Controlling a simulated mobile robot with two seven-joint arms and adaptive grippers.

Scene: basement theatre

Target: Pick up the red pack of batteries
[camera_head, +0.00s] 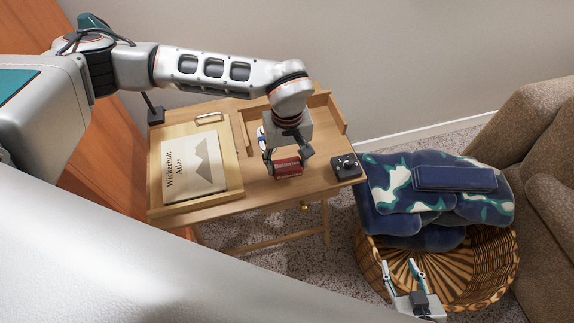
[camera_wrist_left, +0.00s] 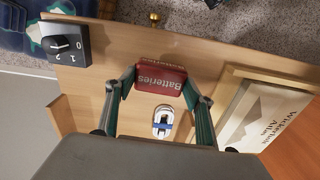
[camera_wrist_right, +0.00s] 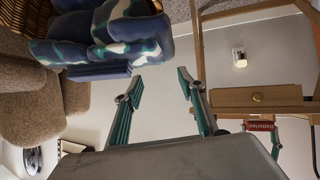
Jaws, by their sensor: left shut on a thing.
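The red pack of batteries (camera_head: 288,167) is at the front part of the small wooden desk, with its label showing. My left gripper (camera_head: 286,168) comes down from above and is shut on the pack, one finger at each side. In the left wrist view the pack (camera_wrist_left: 160,77) sits between the fingertips (camera_wrist_left: 158,80); I cannot tell whether it still touches the desk. The pack also shows small in the right wrist view (camera_wrist_right: 259,126). My right gripper (camera_head: 402,268) is open and empty over the wicker basket, away from the desk.
On the wooden desk (camera_head: 270,197) lie an atlas (camera_head: 193,165) in a tray at left and a black dial box (camera_head: 346,166) at right. A small white-and-blue object (camera_wrist_left: 163,121) lies behind the pack. A wicker basket (camera_head: 470,272) with blankets (camera_head: 435,205) stands right, beside a brown sofa (camera_head: 545,150).

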